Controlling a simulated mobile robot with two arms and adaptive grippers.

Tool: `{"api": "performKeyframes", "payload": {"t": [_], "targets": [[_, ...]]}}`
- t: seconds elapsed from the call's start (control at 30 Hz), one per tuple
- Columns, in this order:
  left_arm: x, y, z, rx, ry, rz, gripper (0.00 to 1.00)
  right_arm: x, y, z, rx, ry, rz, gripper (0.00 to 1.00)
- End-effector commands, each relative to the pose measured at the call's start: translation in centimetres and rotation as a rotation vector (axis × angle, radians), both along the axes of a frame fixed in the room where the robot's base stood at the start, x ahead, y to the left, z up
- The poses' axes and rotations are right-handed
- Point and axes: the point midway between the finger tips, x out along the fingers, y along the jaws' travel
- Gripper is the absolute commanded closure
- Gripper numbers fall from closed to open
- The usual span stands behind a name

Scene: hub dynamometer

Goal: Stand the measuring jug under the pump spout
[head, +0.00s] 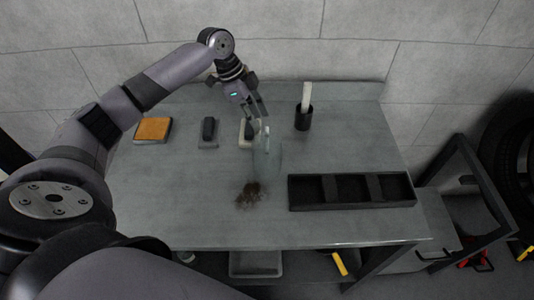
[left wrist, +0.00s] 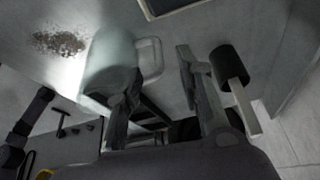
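The clear, faintly green measuring jug (head: 267,160) stands upright near the middle of the bench. It also shows in the left wrist view (left wrist: 108,62), with its handle (left wrist: 150,58) toward the space between my fingers. My left gripper (head: 257,113) points down at the jug's far side, close to its rim and handle. In the left wrist view its fingers (left wrist: 160,95) are apart, with nothing clearly pinched; whether one touches the jug I cannot tell. I cannot make out a pump spout. My right gripper is not in view.
A dark spill (head: 248,195) lies just in front of the jug. A black three-compartment tray (head: 350,207) is at right, a black cup (head: 303,118) with a white stick behind. An orange pad (head: 153,129), a dark block (head: 208,128) and a pale item (head: 244,141) line the back left.

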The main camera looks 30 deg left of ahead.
Motion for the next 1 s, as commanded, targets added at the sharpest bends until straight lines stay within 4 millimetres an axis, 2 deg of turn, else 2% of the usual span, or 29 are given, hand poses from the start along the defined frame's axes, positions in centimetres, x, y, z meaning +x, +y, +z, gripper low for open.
{"api": "performKeyframes", "payload": {"t": [0.1,0.27,0.43,0.6,0.87,1.0], "targets": [[0.1,-0.5,-1.2,-0.002,0.002,0.0,0.66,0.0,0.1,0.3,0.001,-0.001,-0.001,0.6],[0.2,-0.8,-2.0,0.0,0.001,0.0,0.66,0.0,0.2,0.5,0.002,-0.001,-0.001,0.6],[0.3,-1.6,-4.3,-0.002,0.004,0.0,0.66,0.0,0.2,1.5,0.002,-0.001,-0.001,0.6],[0.6,-2.2,-6.2,0.0,0.001,0.0,0.66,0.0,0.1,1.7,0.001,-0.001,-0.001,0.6],[0.7,-2.2,-6.5,0.001,-0.001,0.0,0.66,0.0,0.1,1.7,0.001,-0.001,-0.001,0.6],[0.7,-2.2,-6.5,0.001,0.0,0.0,0.75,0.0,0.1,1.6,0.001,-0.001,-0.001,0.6]]}}
